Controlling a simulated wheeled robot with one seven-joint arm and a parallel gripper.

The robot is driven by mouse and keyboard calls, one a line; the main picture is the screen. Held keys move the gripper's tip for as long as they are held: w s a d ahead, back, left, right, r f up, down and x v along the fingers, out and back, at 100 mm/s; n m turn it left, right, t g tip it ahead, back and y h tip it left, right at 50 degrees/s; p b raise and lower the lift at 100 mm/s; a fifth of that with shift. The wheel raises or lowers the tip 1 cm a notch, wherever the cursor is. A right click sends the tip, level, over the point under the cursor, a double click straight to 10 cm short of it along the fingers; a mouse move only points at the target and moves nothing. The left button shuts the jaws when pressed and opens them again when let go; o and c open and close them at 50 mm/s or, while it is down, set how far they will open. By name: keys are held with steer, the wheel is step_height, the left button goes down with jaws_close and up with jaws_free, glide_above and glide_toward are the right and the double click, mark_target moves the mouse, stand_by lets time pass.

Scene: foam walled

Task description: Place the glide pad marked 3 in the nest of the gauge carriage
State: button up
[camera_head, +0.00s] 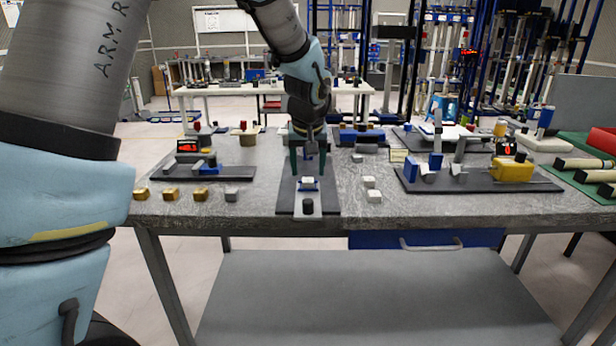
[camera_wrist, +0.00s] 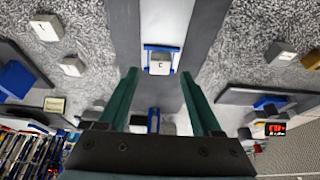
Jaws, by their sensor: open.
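The gauge carriage seems to be the small blue frame (camera_head: 308,188) on the pale metal rail of the dark plate; it also shows in the wrist view (camera_wrist: 147,56). A light block (camera_wrist: 160,64) with a dark mark like a C sits within the frame. My gripper (camera_head: 308,168) is open and empty, pointing down over the rail behind the carriage. Its green fingers (camera_wrist: 158,88) stand either side of the rail in the wrist view. Two pale pads (camera_head: 370,182) (camera_head: 374,196) lie right of the plate. Their marks are too small to read, so I cannot tell which is 3.
A grey pad (camera_head: 231,194) and brass blocks (camera_head: 170,194) lie to the left near the table's front edge. A dark plate with a yellow block (camera_head: 512,170) and upright parts stands right. A dark plate with a red display (camera_head: 188,146) stands left. A black knob (camera_head: 308,207) sits at the rail's front.

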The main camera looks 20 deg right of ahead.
steer(key=v, duration=0.8)
steer(key=shift+r+b, duration=0.3)
steer(key=shift+b, duration=0.05)
steer(key=w+a+f+n+g+y, duration=0.1)
steer(key=a+f, duration=0.2)
steer(key=a, duration=0.6)
steer(key=a+f+n, duration=0.1)
steer(key=a+f, duration=0.2)
steer(key=a, duration=0.6)
steer(key=s+a+f+n, duration=0.1)
steer(key=s+a+f, duration=0.2)
steer(key=a, duration=0.5)
steer(key=s+a+f+g, duration=0.1)
steer(key=s+a+f, duration=0.2)
steer(key=a, duration=0.6)
steer(key=shift+s+n+y, duration=0.3)
steer(key=shift+s+n, duration=0.1)
steer(key=shift+s, duration=0.65)
